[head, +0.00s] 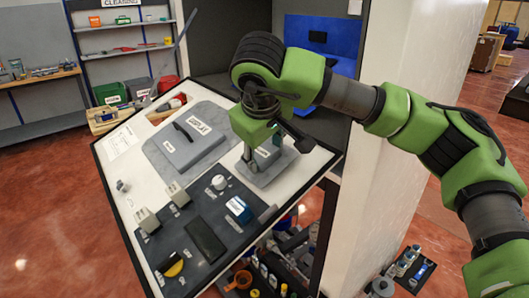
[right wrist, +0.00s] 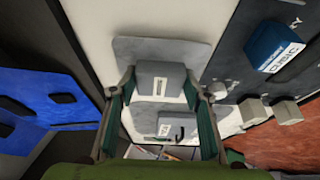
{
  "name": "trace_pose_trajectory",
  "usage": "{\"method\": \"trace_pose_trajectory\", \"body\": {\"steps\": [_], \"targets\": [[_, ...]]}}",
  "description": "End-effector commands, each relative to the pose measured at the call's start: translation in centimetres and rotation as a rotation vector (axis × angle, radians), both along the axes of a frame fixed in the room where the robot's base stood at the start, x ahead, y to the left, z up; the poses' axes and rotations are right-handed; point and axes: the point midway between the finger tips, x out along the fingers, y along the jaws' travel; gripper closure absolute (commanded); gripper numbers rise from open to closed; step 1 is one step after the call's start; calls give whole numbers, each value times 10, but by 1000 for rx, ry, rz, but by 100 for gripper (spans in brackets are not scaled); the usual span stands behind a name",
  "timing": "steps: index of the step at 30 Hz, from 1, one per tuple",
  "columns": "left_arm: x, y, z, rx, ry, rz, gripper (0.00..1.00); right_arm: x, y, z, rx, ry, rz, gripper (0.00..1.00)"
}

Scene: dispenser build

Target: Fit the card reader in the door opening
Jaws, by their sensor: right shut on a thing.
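My right gripper (head: 262,150) points down over the worktop, its two fingers on either side of a small grey box with a pale slot, which looks like the card reader (right wrist: 160,82). It is shut on this box. A flat grey plate (head: 265,178) lies around or under the box; I cannot tell whether they are joined or whether the box is seated. The larger grey door-like panel (head: 170,150), with a black handle and a raised labelled block, lies beside it. It also shows in the right wrist view (right wrist: 190,128). No opening is clearly visible. My left gripper is out of view.
The tilted white worktop (head: 118,178) carries a dark mat (head: 165,232) with a blue box (head: 238,208), pale blocks and a black slab. An open cabinet with a blue panel (head: 340,42) stands behind. A white pillar (head: 378,165) stands close right of the worktop.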

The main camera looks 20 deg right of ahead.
Motion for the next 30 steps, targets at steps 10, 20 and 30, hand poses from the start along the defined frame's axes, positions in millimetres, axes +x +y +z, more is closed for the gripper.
{"method": "trace_pose_trajectory", "body": {"steps": [10, 20, 30], "targets": [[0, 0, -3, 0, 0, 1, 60, 1, -2, -4, -1, -1, 0, 82], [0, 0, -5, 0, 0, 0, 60, 1, -3, -8, -1, -1, 0, 82], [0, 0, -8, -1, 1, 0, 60, 2, -5, -12, -1, 0, -1, 82]]}}
